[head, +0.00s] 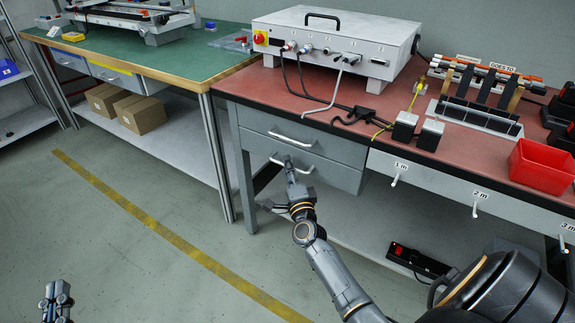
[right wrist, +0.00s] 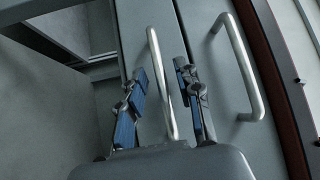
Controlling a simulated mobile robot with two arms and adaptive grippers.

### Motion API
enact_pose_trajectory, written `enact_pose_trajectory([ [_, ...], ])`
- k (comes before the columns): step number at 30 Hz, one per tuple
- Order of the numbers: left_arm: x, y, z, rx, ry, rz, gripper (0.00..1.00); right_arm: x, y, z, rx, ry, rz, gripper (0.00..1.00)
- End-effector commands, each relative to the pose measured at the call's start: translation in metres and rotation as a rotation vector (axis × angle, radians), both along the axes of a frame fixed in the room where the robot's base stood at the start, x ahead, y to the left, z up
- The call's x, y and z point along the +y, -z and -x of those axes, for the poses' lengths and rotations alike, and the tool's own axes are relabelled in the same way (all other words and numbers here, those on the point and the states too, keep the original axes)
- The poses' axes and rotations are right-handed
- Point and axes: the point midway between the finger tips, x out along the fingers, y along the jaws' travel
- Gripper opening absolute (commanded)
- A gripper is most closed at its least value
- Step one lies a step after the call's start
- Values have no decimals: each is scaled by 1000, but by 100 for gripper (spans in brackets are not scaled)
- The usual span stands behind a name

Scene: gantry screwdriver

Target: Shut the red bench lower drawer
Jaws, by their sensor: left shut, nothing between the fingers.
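The red bench (head: 222,84) has two grey drawers at its left end, one above the other. The lower drawer (head: 335,177) has a silver bar handle, which shows in the right wrist view (right wrist: 160,80). My right gripper (head: 290,168) is at that handle. In the right wrist view its fingers (right wrist: 160,95) are apart, with the handle between them and not clamped. My left gripper (head: 57,297) is shut and empty, low at the left, far from the drawer.
The upper drawer (head: 262,121) has its own handle (right wrist: 238,65) close beside my right fingers. A green-topped bench (head: 140,58) stands to the left, with cardboard boxes (head: 142,114) on its lower shelf. Hooks hang from the red bench's front edge. Open floor lies before both benches.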

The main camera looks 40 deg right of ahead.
Motion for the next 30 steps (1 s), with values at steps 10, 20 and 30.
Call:
enact_pose_trajectory([
  [10, 0, 0, 0, 0, 0, 0, 0, 27, 10, 67, 2, 0, -1, 34],
  [20, 0, 0, 0, 0, 0, -1, 0, 38, 13, 95, 0, 1, 0, 34],
  [30, 0, 0, 0, 0, 0, -1, 0, 38, 13, 95, -1, 1, -1, 34],
])
